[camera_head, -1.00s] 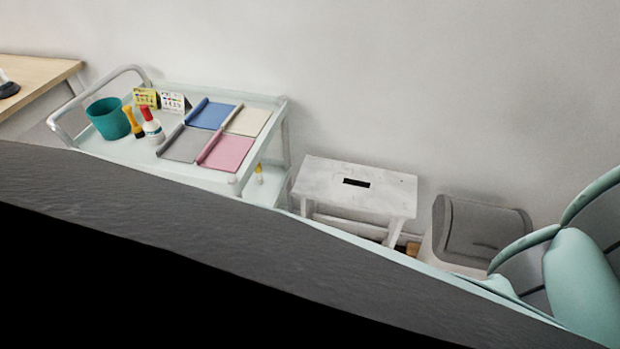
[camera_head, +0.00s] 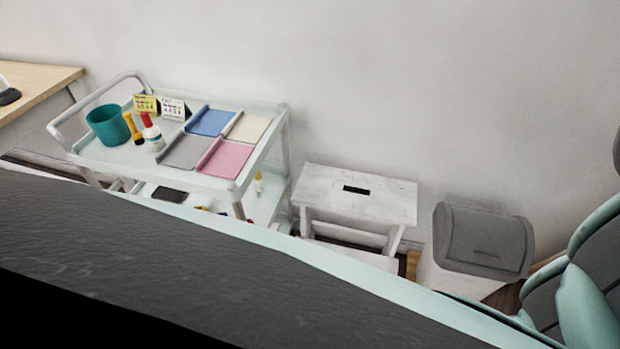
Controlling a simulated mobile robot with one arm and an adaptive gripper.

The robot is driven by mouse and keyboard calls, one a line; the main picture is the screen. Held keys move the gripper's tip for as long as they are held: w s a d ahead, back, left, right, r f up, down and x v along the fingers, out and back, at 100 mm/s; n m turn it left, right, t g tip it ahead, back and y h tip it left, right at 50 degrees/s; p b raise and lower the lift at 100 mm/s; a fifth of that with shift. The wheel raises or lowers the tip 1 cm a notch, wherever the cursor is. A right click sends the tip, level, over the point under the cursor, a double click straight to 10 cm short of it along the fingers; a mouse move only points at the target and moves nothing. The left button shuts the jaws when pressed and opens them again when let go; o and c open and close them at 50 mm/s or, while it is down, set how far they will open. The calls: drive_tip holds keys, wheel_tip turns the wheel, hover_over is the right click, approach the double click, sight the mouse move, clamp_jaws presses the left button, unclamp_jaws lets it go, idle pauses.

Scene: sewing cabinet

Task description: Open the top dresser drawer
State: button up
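No dresser or dresser drawer can be made out in the head view. A large dark grey surface (camera_head: 150,260) with a pale teal edge fills the lower foreground and hides what lies below it; I cannot tell what it belongs to. Teal and dark grey rounded parts (camera_head: 585,300) show at the lower right edge, cut off by the frame; I cannot tell what they are. My gripper is not in view.
A white trolley (camera_head: 110,158) by the wall holds a teal cup (camera_head: 107,125), bottles and coloured fabric trays. Right of it stand a white stool (camera_head: 330,190) and a bin with a grey lid (camera_head: 483,238). A wooden table (camera_head: 40,80) is at far left.

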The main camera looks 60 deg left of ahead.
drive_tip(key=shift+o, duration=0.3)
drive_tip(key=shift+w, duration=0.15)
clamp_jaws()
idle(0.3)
